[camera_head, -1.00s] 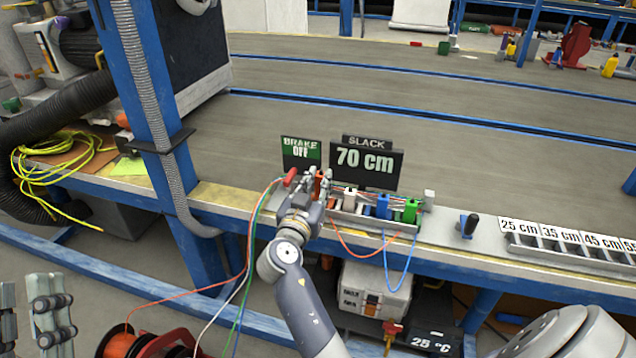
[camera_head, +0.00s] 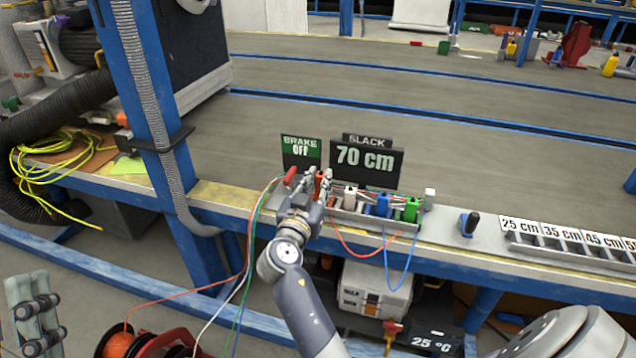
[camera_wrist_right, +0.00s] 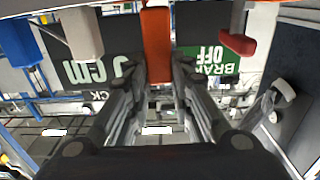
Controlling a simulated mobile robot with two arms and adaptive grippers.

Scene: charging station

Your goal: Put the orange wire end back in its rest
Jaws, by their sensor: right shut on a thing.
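My right gripper (camera_head: 323,186) is at the left end of the wire rack (camera_head: 350,215) on the bench. It is shut on an orange block-shaped piece (camera_head: 318,184), which looks like the orange wire end. In the right wrist view this orange piece (camera_wrist_right: 157,42) stands between the two fingertips. The fingers partly hide it and the rack below, so I cannot tell whether it is seated. White (camera_head: 350,197), blue (camera_head: 382,205) and green (camera_head: 411,210) pieces stand in a row to its right.
A red lever (camera_head: 290,175) is just left of the right gripper. Behind stand a "BRAKE OFF" sign (camera_head: 301,152) and a "SLACK 70 cm" display (camera_head: 366,162). Orange and blue wire loops hang at the bench front.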

